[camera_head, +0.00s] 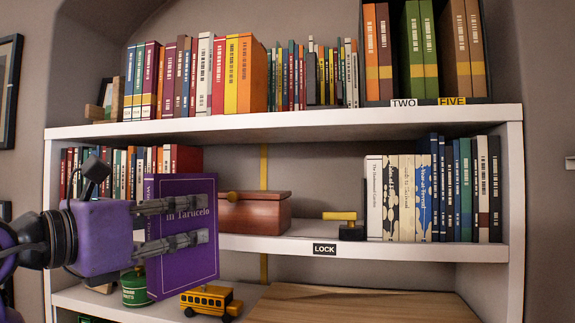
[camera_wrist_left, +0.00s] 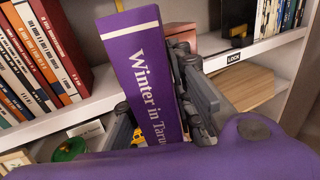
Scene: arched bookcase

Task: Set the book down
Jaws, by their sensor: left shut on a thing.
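A purple book (camera_head: 200,268) is held upright in front of the left part of the middle shelf, its lower end below that shelf's front edge. In the left wrist view, the spine of the purple book (camera_wrist_left: 140,62) reads "Winter in Taru…" and leans slightly. My left gripper (camera_head: 203,220) is shut on the book, with its fingers across the cover in the head view. In the left wrist view, the fingers of my left gripper (camera_wrist_left: 163,115) lie on both sides of the book. My right gripper is not in view.
Behind the book are a row of books (camera_head: 108,165) and a reddish wooden box (camera_head: 255,213). A "LOCK" label (camera_head: 324,249) and a black-and-yellow object (camera_head: 350,231) are right of it. Below are a green tin (camera_head: 134,289) and a toy bus (camera_head: 210,300). More books (camera_head: 405,195) stand at right.

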